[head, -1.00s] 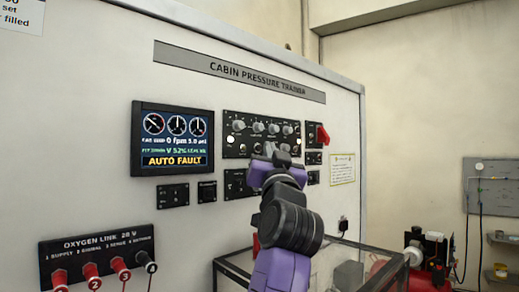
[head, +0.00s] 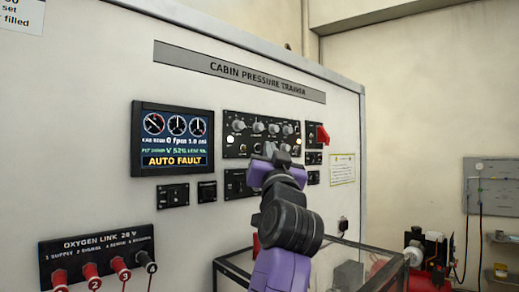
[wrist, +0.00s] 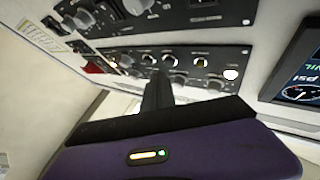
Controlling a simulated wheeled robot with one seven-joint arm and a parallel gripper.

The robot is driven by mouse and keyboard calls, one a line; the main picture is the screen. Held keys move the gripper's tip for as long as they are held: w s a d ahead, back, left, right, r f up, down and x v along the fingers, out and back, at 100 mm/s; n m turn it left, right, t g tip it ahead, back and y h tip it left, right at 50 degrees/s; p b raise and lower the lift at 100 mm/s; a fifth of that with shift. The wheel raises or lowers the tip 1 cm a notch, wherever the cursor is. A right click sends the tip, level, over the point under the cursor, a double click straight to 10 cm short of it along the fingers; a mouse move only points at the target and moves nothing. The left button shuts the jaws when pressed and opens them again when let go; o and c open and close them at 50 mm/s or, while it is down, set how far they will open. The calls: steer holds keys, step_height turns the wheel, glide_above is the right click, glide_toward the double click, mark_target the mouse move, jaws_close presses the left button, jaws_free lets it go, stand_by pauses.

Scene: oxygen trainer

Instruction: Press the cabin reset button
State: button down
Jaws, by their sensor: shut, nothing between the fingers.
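The cabin pressure trainer panel (head: 110,60) is a pale upright wall. A black knob panel (head: 230,118) sits in its middle, with several grey knobs and pale round parts. It also shows in the wrist view (wrist: 221,62). I cannot tell which control is the cabin reset button; small labels are unreadable. My gripper (head: 277,152) is shut and empty, in front of the lower right of the knob panel, hiding part of it and the small panel below. In the wrist view its dark fingers (wrist: 158,92) point at the panels; contact cannot be told.
A display (head: 172,138) reads AUTO FAULT. A red handle (head: 322,135) sticks out right of the knobs. Below left, the oxygen link panel (head: 100,251) has several plugs with cables. A glass-sided case (head: 350,258) stands below my arm.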

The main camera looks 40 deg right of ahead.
steer(key=shift+w, duration=0.1)
stand_by(0.3)
steer(key=shift+w, duration=0.3)
steer(key=shift+w, duration=0.5)
stand_by(1.0)
steer(key=shift+s, duration=0.8)
steer(key=shift+s, duration=2.55)
